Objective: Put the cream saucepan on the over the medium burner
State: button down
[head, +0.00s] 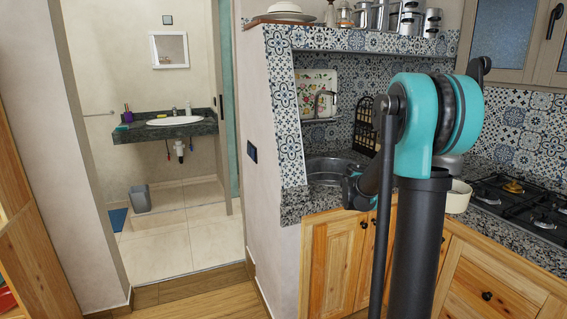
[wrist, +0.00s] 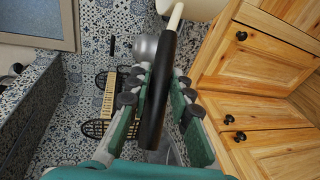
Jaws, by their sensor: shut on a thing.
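The cream saucepan (head: 459,197) shows in part in the head view, just left of the hob; my arm hides the rest. In the wrist view only part of its cream body (wrist: 200,6) shows at the top edge. Its black handle (wrist: 161,82) runs down between the fingers of my gripper (wrist: 155,100), which is shut on it. My gripper's fingers are not clearly seen in the head view. I cannot tell whether the pan touches the counter. The black gas hob (head: 500,212) has several burners; which is the medium one is unclear.
The speckled counter (head: 292,207) holds a round sink (head: 325,168) and a black rack (head: 364,122). A tiled shelf (head: 360,41) with metal pots is above. Wooden cabinets (head: 335,255) are below the counter. A grey round pot-like object (wrist: 145,47) shows in the wrist view.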

jog(key=a+f+n+t+y, duration=0.2)
jog(key=a+f+n+y, duration=0.1)
jog(key=a, duration=0.5)
jog(key=a+f+n+t+y, duration=0.3)
jog(key=a+f, duration=0.3)
jog(key=a, duration=0.1)
jog(key=w+a+f+n+t+y, duration=0.1)
jog(key=a+f+n+t+y, duration=0.1)
jog(key=a+f, duration=0.3)
jog(key=a+y, duration=0.1)
jog(key=a, duration=0.2)
jog(key=shift+a+n, duration=0.35)
jog(key=shift+n, duration=0.05)
